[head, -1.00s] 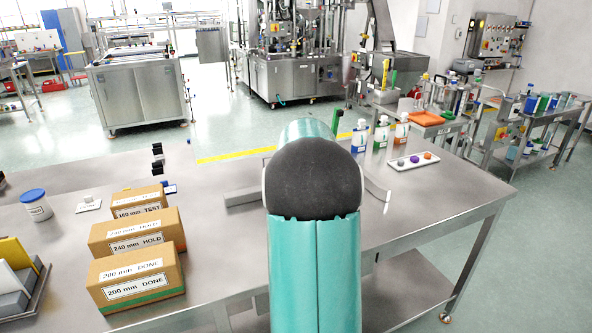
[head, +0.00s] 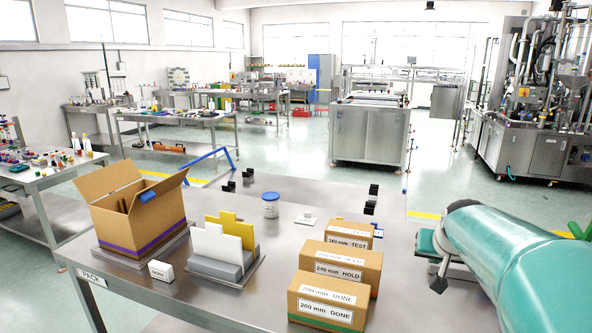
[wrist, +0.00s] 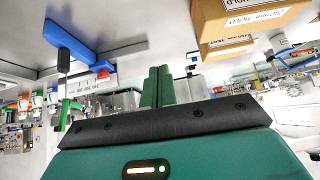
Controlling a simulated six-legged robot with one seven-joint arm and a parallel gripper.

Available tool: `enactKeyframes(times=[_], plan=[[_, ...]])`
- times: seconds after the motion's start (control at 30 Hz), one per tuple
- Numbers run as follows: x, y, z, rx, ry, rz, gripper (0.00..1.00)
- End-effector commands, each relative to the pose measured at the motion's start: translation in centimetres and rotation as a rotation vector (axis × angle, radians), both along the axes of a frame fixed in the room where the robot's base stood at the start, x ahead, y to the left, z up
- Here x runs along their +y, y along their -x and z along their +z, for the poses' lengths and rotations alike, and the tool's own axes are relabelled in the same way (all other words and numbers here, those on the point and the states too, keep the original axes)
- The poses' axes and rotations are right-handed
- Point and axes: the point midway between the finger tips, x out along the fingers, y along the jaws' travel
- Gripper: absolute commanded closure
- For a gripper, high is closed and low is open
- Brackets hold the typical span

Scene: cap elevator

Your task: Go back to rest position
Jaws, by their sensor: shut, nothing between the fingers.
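My gripper (wrist: 156,86) shows in the wrist view with its two green fingers together and nothing between them. In the head view my teal arm fills the lower right, and the gripper end is mostly hidden beside it, over the steel table (head: 225,302). In the wrist view the gripper is apart from the cardboard boxes (wrist: 228,22) at the upper right and from a blue-topped fixture (wrist: 70,42) at the upper left.
Cardboard boxes labelled DONE (head: 328,303), HOLD (head: 340,268) and TEST (head: 350,233) stand left of my arm. An open carton (head: 135,215), a rack of coloured panels (head: 222,245) and a blue-lidded jar (head: 271,206) stand farther left.

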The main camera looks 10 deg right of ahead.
Motion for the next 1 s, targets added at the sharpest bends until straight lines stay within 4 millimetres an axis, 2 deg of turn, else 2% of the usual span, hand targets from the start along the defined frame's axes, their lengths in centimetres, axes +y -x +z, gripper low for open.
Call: enactKeyframes(times=[0.03,0.2,0.3,0.43,0.5,0.63,0.73,1.0], plan=[[3.5,0.9,0.4,0.010,-0.006,0.054,1.00],[12.8,5.2,0.1,0.064,-0.026,0.205,1.00],[17.4,8.4,-0.5,0.099,-0.031,0.293,1.00],[22.0,12.9,-2.0,0.143,-0.030,0.397,1.00],[23.7,14.9,-2.7,0.164,-0.027,0.443,1.00],[25.2,17.3,-3.9,0.191,-0.023,0.492,1.00],[25.6,17.9,-4.2,0.200,-0.022,0.504,1.00],[25.6,17.9,-4.2,0.199,-0.022,0.503,1.00]])
